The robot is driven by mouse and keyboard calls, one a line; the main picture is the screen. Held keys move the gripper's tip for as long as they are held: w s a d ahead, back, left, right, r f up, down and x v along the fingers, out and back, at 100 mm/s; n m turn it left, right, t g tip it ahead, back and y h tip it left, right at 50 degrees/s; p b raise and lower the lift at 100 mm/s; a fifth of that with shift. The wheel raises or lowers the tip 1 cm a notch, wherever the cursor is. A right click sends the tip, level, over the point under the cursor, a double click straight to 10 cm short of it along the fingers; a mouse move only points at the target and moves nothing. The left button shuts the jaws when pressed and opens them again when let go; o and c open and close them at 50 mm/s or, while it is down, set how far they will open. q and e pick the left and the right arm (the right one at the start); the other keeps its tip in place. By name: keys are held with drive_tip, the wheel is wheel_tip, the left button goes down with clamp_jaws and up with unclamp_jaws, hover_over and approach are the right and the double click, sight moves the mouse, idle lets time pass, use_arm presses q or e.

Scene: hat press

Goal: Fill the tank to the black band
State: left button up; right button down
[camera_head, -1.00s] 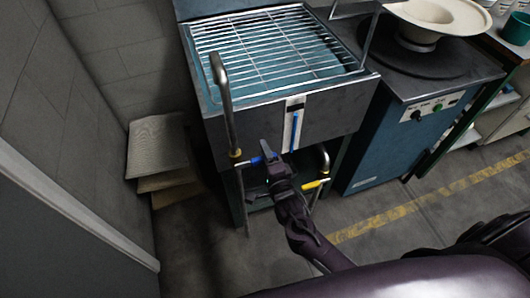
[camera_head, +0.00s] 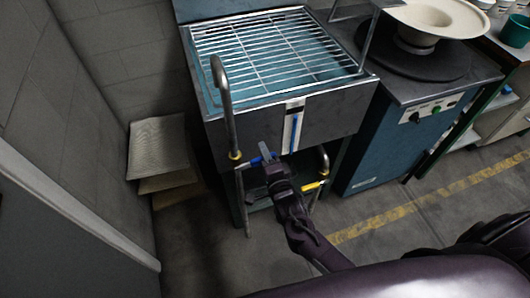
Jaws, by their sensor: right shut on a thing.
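The tank (camera_head: 245,135) is a steel box with a wire rack (camera_head: 270,45) over blue water. On its front is a white gauge strip (camera_head: 287,132) with a blue column (camera_head: 294,133). A small black band (camera_head: 295,104) crosses the strip near its top. The top of the blue column looks a little below the band. My right gripper (camera_head: 267,156) is shut on the blue valve handle (camera_head: 255,161) under the tank front, beside the bent steel spout pipe (camera_head: 226,105). The gripper partly hides the handle. My left gripper is not in view.
A yellow-handled valve (camera_head: 313,185) sits low to the right of my gripper. A blue cabinet (camera_head: 385,150) with a pale hat (camera_head: 440,18) on top stands to the right. Stacked sheets (camera_head: 158,147) lean by the left wall. The floor in front is clear.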

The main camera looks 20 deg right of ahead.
drive_tip(key=shift+a+r+n+p, duration=0.2)
drive_tip(key=shift+r+n+p, duration=0.5)
drive_tip(key=shift+r+n, duration=0.35)
drive_tip(key=shift+a+r+n, duration=0.15)
drive_tip(key=shift+a+n, duration=0.05)
drive_tip(key=shift+n, duration=0.45)
drive_tip(key=c, duration=1.3)
unclamp_jaws()
drive_tip(key=s, duration=0.8)
drive_tip(key=shift+d, duration=0.15)
